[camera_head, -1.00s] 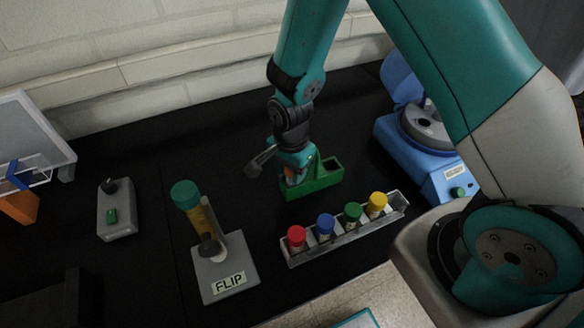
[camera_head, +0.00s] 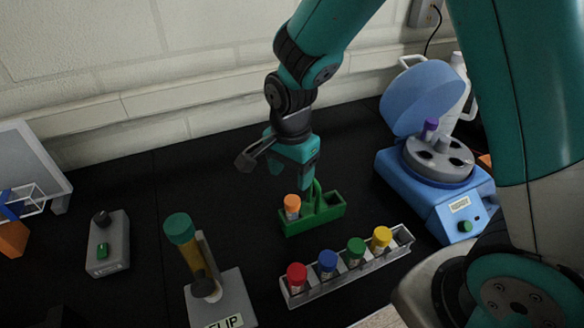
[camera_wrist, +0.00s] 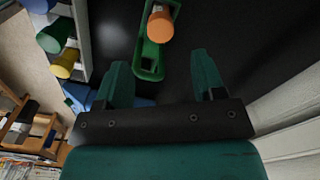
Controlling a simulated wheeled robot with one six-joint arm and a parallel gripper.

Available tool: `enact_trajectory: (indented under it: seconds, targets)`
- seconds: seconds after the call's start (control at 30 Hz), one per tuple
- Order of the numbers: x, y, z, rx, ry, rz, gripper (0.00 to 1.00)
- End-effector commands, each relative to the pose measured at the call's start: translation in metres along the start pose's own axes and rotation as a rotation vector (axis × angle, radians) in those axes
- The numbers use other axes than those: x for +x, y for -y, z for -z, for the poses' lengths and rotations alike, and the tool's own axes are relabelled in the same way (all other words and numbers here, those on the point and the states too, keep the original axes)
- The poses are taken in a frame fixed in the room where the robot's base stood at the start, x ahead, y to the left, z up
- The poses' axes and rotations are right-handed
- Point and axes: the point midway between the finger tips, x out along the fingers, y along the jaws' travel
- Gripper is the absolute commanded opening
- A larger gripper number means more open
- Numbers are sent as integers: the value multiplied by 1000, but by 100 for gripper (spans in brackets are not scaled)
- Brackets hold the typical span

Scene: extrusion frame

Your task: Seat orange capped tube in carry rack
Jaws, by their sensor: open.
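The orange capped tube (camera_head: 292,206) stands in the left part of the green carry rack (camera_head: 326,215), with its cap showing above the rack. In the wrist view, the orange cap (camera_wrist: 160,27) is over one end of the green rack (camera_wrist: 150,65). My gripper (camera_head: 295,180) is above the tube, apart from it and empty. In the wrist view its two fingers (camera_wrist: 163,72) are spread wide, with nothing between them. How deep the tube sits is hidden by the rack wall.
A clear rack (camera_head: 350,268) with red, blue, green and yellow capped tubes stands in front. A blue centrifuge (camera_head: 440,195) with a raised lid and a purple capped tube is right. A FLIP stand (camera_head: 228,293) with a green capped tube is front left. A grey switch box (camera_head: 107,245) stands left.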

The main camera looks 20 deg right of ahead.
Motion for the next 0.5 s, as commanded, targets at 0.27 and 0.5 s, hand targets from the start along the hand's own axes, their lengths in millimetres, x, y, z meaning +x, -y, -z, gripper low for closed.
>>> enact_trajectory:
  seconds: [0.27, 0.5]
  targets:
    - [-34, -5, -7, -84, 17, 17, 63]
    - [-108, -62, -65, -821, 113, 182, 63]
